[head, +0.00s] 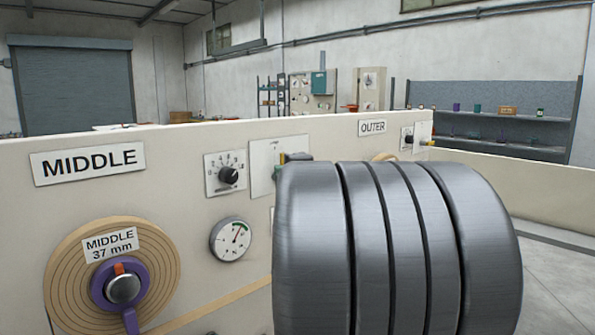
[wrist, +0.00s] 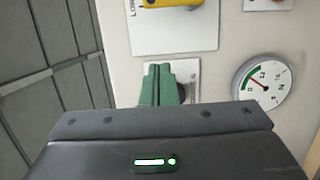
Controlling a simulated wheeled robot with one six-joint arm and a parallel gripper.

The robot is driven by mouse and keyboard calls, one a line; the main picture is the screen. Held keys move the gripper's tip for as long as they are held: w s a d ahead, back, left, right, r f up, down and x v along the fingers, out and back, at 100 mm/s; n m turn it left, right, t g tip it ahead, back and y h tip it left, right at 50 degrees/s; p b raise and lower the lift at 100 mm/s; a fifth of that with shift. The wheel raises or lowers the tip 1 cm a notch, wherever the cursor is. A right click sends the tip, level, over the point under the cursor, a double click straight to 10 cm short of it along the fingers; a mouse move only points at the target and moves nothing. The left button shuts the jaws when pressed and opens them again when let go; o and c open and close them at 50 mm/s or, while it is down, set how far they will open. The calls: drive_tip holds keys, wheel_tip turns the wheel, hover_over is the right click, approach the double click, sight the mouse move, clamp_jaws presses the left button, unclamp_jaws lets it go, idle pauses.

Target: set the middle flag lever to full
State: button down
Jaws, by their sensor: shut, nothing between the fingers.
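The middle flag lever shows in the wrist view as a yellow handle (wrist: 172,3), cut by the top edge, on a white plate (wrist: 185,35). Its setting cannot be read.
A black dial knob (head: 229,175) and a round gauge (head: 231,240) are left of the plate. The gauge also shows in the wrist view (wrist: 262,88). The MIDDLE reel (head: 70,270) is lower left. The OUTER sign (head: 373,127) and a yellow lever (head: 426,142) are farther right.

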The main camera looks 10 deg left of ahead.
drive_tip(key=w+a+p, duration=0.1)
drive_tip(key=w+a, duration=0.1)
drive_tip(key=w, duration=0.7)
drive_tip(key=shift+w+a+p, duration=0.25)
drive_tip(key=shift+w+p, duration=0.05)
drive_tip(key=shift+a+r+p, duration=0.1)
drive_tip(key=shift+a+p, duration=0.05)
drive_tip(key=shift+p, duration=0.25)
